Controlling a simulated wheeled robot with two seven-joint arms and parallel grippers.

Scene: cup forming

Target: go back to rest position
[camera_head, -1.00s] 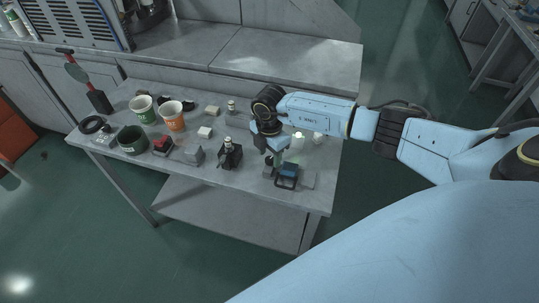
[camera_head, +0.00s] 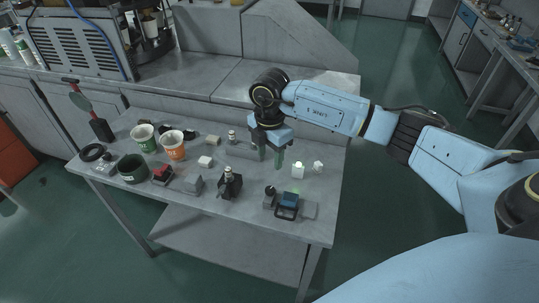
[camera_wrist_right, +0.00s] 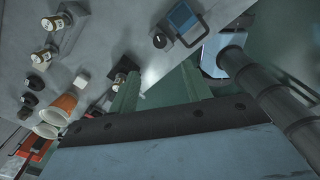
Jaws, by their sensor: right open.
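My right gripper (camera_head: 270,160) hangs over the right part of the grey table (camera_head: 255,206), fingers pointing down. Its two green fingers are apart with nothing between them; in the right wrist view (camera_wrist_right: 160,88) the gap is also empty. The gripper is above the table and clear of the objects. My left gripper is not in view.
A blue device with a dark handle (camera_head: 288,202) sits near the front right edge. An orange cup (camera_head: 173,150) and a green-white cup (camera_head: 144,140) stand left.

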